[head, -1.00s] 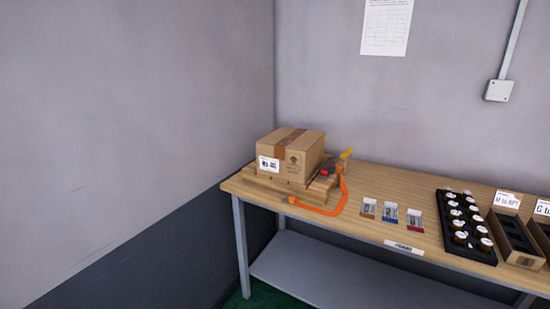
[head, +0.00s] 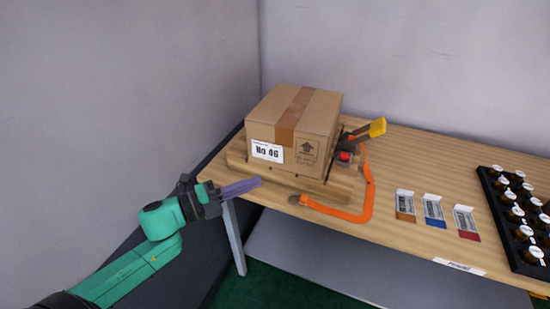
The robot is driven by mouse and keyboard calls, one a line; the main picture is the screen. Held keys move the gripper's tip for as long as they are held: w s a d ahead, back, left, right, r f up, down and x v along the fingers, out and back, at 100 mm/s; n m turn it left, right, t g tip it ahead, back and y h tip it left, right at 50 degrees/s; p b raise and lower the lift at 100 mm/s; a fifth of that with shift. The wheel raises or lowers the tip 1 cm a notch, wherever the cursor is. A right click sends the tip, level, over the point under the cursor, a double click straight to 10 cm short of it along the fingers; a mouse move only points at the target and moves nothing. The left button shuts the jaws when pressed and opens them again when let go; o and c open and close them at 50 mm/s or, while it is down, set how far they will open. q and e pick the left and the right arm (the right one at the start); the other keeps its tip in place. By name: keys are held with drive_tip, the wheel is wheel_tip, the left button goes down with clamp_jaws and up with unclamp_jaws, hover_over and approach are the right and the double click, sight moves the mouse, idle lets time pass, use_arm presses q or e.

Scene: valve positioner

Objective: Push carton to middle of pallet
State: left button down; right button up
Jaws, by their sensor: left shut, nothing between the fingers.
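The brown cardboard carton (head: 318,119) sits on the small wooden pallet (head: 312,185) at the left end of the table. The carton has a tape strip on top and a white label reading "No 46". My left gripper (head: 259,182) is shut and empty, in front of and left of the pallet's front edge, apart from the carton in the picture. My right gripper is out of view.
An orange strap (head: 368,190) with a yellow-handled ratchet (head: 364,132) lies at the pallet's right and front. Walls stand behind and left of the table (head: 420,160).

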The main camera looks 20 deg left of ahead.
sight(290, 158)
use_arm(q)
drive_tip(key=w+d, duration=0.1)
drive_tip(key=w, duration=0.2)
drive_tip(key=w+d+p, duration=0.1)
drive_tip(key=w, duration=0.2)
drive_tip(key=w+d+p, duration=0.1)
drive_tip(key=w, duration=0.2)
drive_tip(key=shift+d+f, duration=0.1)
drive_tip(key=shift+d, duration=0.25)
drive_tip(key=shift+w+a+f, duration=0.1)
drive_tip(key=shift+w+f, duration=0.1)
drive_tip(key=shift+w, duration=0.15)
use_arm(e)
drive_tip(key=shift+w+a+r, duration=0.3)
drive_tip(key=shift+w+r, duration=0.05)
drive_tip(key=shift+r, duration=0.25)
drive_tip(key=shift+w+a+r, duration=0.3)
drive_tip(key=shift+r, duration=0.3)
use_arm(q)
drive_tip(key=shift+r, duration=0.1)
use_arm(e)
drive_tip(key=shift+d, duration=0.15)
